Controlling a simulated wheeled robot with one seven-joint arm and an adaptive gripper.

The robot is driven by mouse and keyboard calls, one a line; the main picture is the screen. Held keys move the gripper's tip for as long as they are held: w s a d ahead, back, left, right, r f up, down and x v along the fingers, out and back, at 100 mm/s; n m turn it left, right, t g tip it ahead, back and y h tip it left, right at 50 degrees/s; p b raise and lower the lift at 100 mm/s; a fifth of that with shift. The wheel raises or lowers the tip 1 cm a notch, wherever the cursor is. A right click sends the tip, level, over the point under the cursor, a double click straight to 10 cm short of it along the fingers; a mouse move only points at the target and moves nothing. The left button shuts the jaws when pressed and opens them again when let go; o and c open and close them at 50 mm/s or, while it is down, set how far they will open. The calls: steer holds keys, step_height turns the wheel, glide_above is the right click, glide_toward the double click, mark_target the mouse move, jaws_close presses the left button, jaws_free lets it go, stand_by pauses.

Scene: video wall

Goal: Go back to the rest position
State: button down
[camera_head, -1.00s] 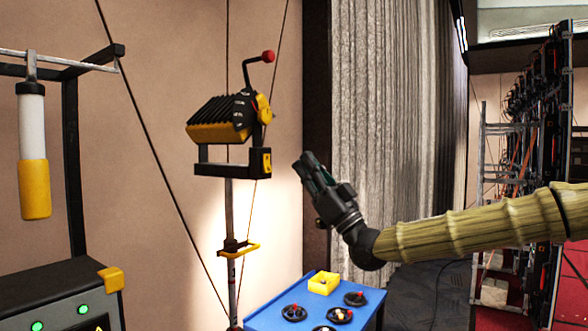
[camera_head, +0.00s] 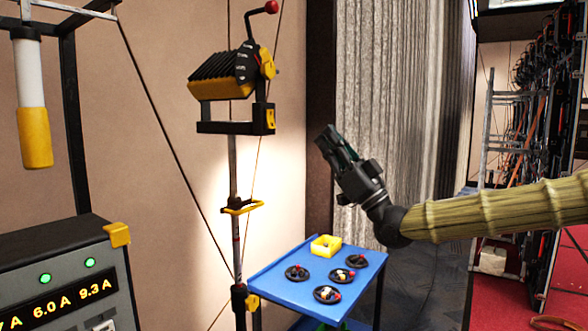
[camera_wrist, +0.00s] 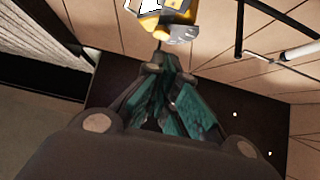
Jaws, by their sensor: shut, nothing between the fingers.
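My gripper (camera_head: 327,137) is raised in the middle of the head view, pointing up and to the left. Its teal fingers are closed together with nothing between them. It is to the right of the black and yellow winch-like device (camera_head: 232,75) with a red-knobbed crank, apart from it, and above the blue table. In the wrist view the closed teal fingers (camera_wrist: 163,70) point toward a yellow and grey part (camera_wrist: 168,20) at the top.
A blue table (camera_head: 282,288) below carries a yellow box (camera_head: 325,246) and several black round pieces. A metal pole (camera_head: 236,170) holds the device. A control box (camera_head: 60,270) with green lights stands at left. A yellow and white cylinder (camera_head: 34,130) hangs above it. A grey curtain (camera_head: 395,90) is behind.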

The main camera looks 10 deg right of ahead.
steer(key=w+a+f+m+h, duration=0.2)
steer(key=f, duration=0.5)
steer(key=w+a+f+m+h, duration=0.2)
steer(key=w+a+f, duration=0.1)
steer(key=f, duration=0.4)
steer(key=s+a+f+m+g+h, duration=0.2)
steer(key=a+f+g+h, duration=0.15)
steer(key=f, duration=1.55)
steer(key=s+a+f+m+g+h, duration=0.2)
steer(key=s+f+g+h, duration=0.15)
steer(key=f, duration=1.55)
steer(key=s+d+f+g+h, duration=0.1)
steer(key=s+f+g+h, duration=0.15)
steer(key=s+f, duration=0.7)
steer(key=s+d+f+g+h, duration=0.1)
steer(key=s+f+g, duration=0.45)
steer(key=f, duration=0.75)
steer(key=s+d+f+g+h, duration=0.1)
steer(key=s+d+f, duration=0.1)
steer(key=s, duration=0.7)
steer(key=s+d+f+g+h, duration=0.1)
steer(key=s+d+f+g, duration=0.1)
steer(key=s+f, duration=0.3)
steer(key=s+d+f+m+g+h, duration=0.1)
steer(key=s+d+f, duration=0.3)
steer(key=s, duration=0.8)
steer(key=shift+s+f+g+h, duration=0.25)
steer(key=shift+s+g+h, duration=0.1)
steer(key=shift+g+h, duration=0.2)
